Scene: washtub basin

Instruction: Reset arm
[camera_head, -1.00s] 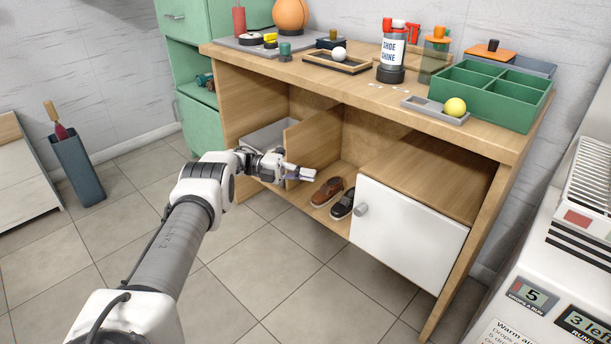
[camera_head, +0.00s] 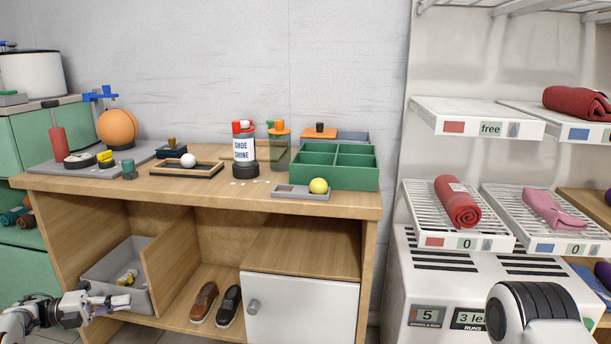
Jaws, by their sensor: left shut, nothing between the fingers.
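My left gripper (camera_head: 118,301) is at the lower left in the head view, shut and empty. It is in front of the open left compartment of the wooden bench (camera_head: 215,193), near a grey bin (camera_head: 140,297). I cannot tell whether it touches the bin. At the lower right a white and black part of my right arm (camera_head: 540,312) shows; its gripper is out of the frame.
A brown shoe (camera_head: 204,302) and a black shoe (camera_head: 229,306) stand in the bench's middle compartment, beside a shut white door (camera_head: 302,305). The bench top holds a green divided box (camera_head: 335,166) and a shoe shine can (camera_head: 244,152). Racks with rolled towels (camera_head: 458,202) stand right.

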